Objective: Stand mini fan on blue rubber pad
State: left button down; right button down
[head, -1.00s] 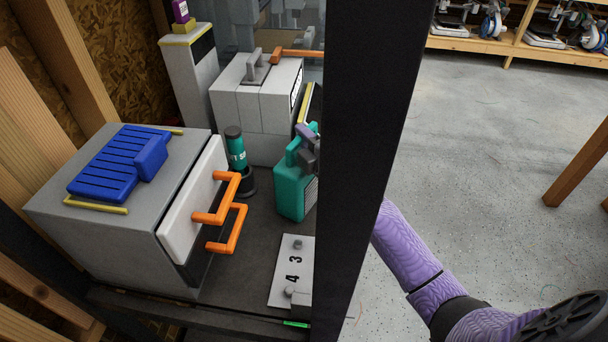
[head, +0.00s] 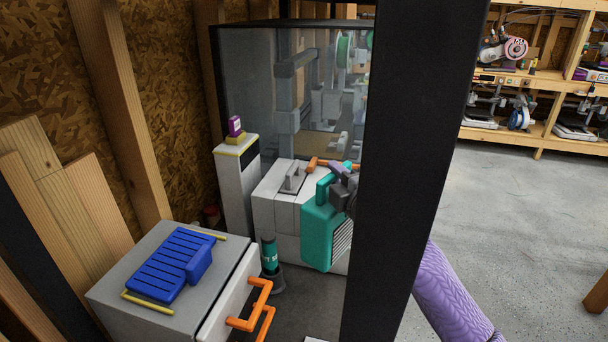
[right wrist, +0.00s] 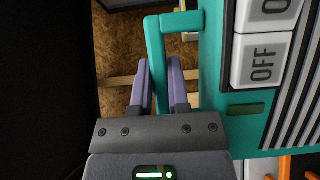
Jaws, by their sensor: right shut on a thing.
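The mini fan looks to be the teal boxy device (head: 320,238) with a top handle and slatted front. It is held upright in front of a light box, its base apparently clear of the deck. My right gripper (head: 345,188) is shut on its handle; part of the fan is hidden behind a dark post. In the right wrist view the fingers (right wrist: 161,85) straddle the handle (right wrist: 154,55), beside an OFF label. The blue rubber pad (head: 165,270), ribbed with a raised block at one end, lies on a grey cabinet, left of the fan. My left gripper is not in view.
The wide dark post (head: 405,150) stands between my right arm and the cabinet. Orange handles (head: 252,305) stick out from the cabinet's front. A teal cylinder (head: 268,252) stands between the cabinet and fan. A light tower (head: 238,185) carries a purple item (head: 235,126).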

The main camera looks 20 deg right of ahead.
aim_at(179, 265)
jog(key=k+l, duration=0.1)
jog(key=k, duration=0.9)
